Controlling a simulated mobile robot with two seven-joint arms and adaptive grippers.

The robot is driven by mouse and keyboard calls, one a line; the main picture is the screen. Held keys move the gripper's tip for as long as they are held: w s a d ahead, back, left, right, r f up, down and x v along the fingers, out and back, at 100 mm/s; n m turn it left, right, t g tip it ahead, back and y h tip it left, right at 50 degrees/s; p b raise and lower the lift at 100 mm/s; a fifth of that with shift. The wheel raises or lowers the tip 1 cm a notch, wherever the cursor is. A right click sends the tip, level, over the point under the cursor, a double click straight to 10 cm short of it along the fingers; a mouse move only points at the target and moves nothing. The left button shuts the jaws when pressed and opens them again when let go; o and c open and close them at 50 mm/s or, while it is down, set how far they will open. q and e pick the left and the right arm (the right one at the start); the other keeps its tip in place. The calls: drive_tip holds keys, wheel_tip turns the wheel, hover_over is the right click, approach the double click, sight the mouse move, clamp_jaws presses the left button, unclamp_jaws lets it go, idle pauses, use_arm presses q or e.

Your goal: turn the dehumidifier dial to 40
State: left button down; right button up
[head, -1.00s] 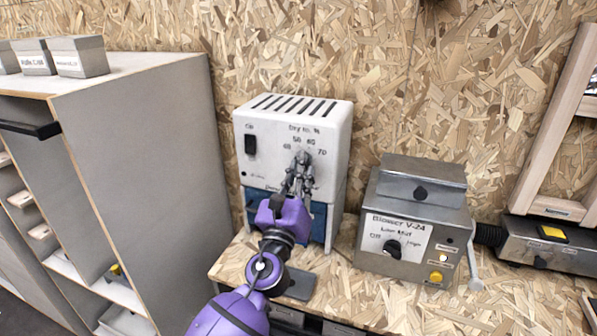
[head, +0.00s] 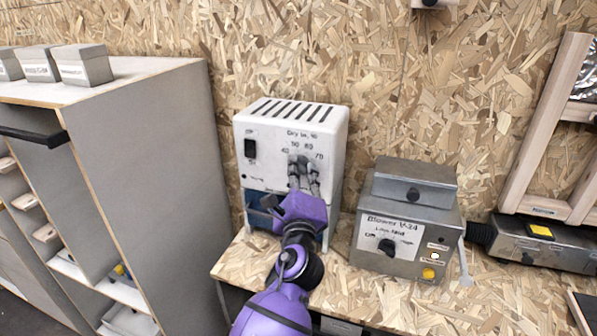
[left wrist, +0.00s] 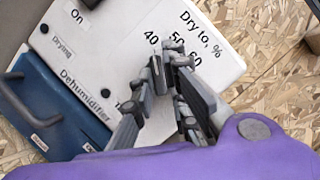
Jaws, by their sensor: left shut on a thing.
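The dehumidifier (head: 262,135) is a white box with a slotted top, standing on the bench against the wall. Its front is lettered "Dry to, %", with marks 40, 50, 60 and 70 around the dial. My left gripper (head: 299,167) reaches it from below, and its fingertips largely hide the dial in the head view. In the left wrist view the dark dial (left wrist: 158,76) sits between the fingers of my left gripper (left wrist: 164,82), which is shut on it. The dial's narrow grip lies roughly in line with the 40 mark; its exact setting is hard to read. My right gripper is out of view.
The blower (head: 380,240), a grey box with its own knob, stands on the bench (head: 250,262) right of the dehumidifier. A tall grey cabinet (head: 150,160) is close on the left. A blue container (left wrist: 55,110) with a handle shows in the dehumidifier's lower front.

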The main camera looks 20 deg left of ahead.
use_arm(q)
drive_tip(key=shift+a+r+n, duration=0.2)
drive_tip(key=shift+r+n, duration=0.1)
drive_tip(key=shift+n, duration=0.1)
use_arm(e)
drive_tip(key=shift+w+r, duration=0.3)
use_arm(q)
drive_tip(key=c, duration=1.9)
unclamp_jaws()
drive_tip(key=shift+o, duration=0.5)
drive_tip(key=shift+w+a+f, duration=0.1)
drive_tip(key=shift+f, duration=0.1)
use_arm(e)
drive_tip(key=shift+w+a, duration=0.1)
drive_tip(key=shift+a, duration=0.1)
use_arm(q)
drive_tip(key=shift+d+f, duration=0.1)
drive_tip(key=shift+d, duration=0.1)
drive_tip(key=v, duration=1.2)
drive_tip(key=shift+r, duration=0.25)
